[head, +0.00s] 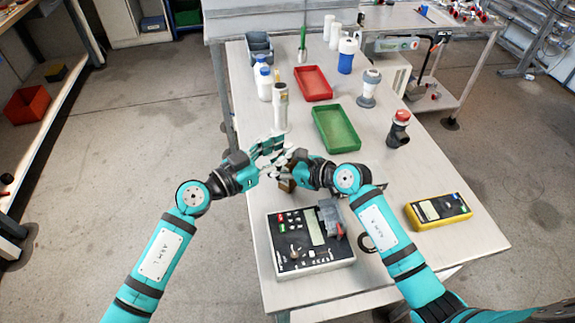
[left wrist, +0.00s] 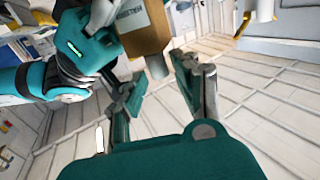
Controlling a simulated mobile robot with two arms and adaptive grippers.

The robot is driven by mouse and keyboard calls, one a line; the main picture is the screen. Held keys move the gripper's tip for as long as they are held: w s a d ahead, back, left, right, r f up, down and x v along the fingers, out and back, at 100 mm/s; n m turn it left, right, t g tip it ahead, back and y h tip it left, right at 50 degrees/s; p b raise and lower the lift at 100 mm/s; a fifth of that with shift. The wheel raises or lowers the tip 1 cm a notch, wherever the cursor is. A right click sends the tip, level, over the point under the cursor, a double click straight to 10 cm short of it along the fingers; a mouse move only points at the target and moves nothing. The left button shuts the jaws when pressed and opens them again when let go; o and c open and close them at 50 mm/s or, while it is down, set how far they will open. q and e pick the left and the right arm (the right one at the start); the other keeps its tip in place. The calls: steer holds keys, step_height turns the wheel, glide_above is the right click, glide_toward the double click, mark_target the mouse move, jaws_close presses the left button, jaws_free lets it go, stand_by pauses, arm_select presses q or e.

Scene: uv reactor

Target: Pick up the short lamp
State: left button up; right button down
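I cannot tell for sure which object is the short lamp. A brown block (head: 287,184) with a pale label shows partly below my grippers in the head view. In the left wrist view the brown block (left wrist: 148,32) has a grey round end that points toward my left fingers. My left gripper (head: 268,150) is open, and its spread fingers (left wrist: 165,92) have nothing between them, close to that end. My right gripper (head: 296,160) is beside the block and appears closed on it; its fingertips are partly hidden. A slim white cylinder (head: 280,108) stands just behind my left gripper.
A black and white meter box (head: 290,262) lies near the front, and a yellow meter (head: 440,210) lies at right. A green tray (head: 352,148), a red tray (head: 312,92) and several bottles stand farther back. The table's right middle has free room.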

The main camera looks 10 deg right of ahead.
arm_select(q)
steer(key=shift+c, duration=0.4)
jaws_close()
steer(key=shift+r, duration=0.1)
step_height(320, 180, up, 10)
arm_select(e)
steer(key=c, duration=1.1)
jaws_free()
steer(key=shift+o, duration=0.2)
